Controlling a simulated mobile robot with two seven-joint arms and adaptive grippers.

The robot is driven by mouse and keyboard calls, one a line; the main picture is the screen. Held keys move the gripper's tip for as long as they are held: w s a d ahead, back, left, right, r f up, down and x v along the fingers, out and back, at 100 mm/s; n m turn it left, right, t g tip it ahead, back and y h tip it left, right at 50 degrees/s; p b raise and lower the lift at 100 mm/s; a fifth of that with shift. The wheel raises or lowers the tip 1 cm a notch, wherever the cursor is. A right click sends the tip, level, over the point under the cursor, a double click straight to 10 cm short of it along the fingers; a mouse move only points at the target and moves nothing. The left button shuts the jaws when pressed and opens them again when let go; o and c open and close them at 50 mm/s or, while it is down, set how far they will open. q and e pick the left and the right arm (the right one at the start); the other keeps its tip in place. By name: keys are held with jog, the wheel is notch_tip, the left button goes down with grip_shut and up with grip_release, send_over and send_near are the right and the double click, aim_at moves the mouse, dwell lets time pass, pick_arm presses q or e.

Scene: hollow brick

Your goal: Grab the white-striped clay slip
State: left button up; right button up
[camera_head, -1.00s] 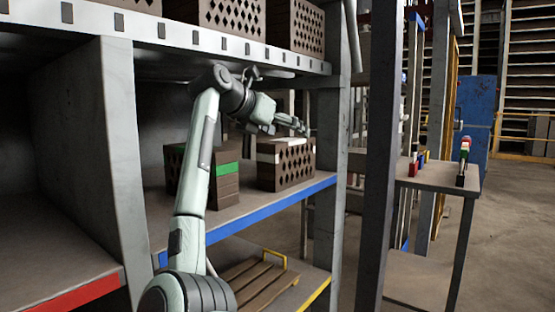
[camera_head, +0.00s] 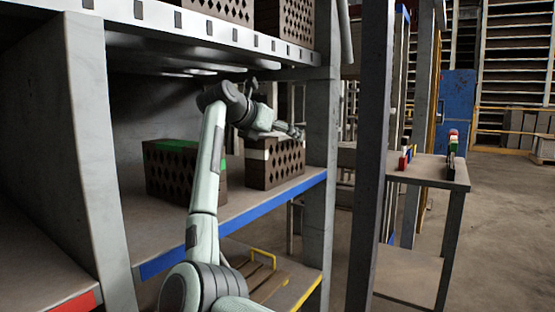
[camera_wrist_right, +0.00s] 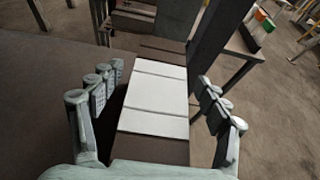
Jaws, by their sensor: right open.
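The white-striped clay slip is a dark brown hollow brick (camera_head: 276,168) with diamond holes and a white band, on the blue-edged shelf in the head view. In the right wrist view its top, with the white band (camera_wrist_right: 156,98), lies lengthwise between the fingers. My right gripper (camera_head: 290,131) is just over the top of this brick. In the right wrist view my right gripper (camera_wrist_right: 160,80) is open, one finger to each side of the brick, with nothing held. Whether the fingers reach down beside its sides I cannot tell. My left gripper is out of view.
A green-striped brick (camera_head: 172,178) stands left of it on the same shelf (camera_head: 240,208), partly behind my arm. A grey post (camera_head: 322,150) rises close to the right. The shelf above (camera_head: 200,30) holds more bricks and limits height.

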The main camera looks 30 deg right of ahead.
jog(key=shift+w+d, duration=0.1)
jog(key=shift+d, duration=0.05)
jog(key=shift+c, duration=0.3)
jog(key=c, duration=1.2)
jog(key=shift+r, duration=0.15)
jog(key=shift+c, duration=0.5)
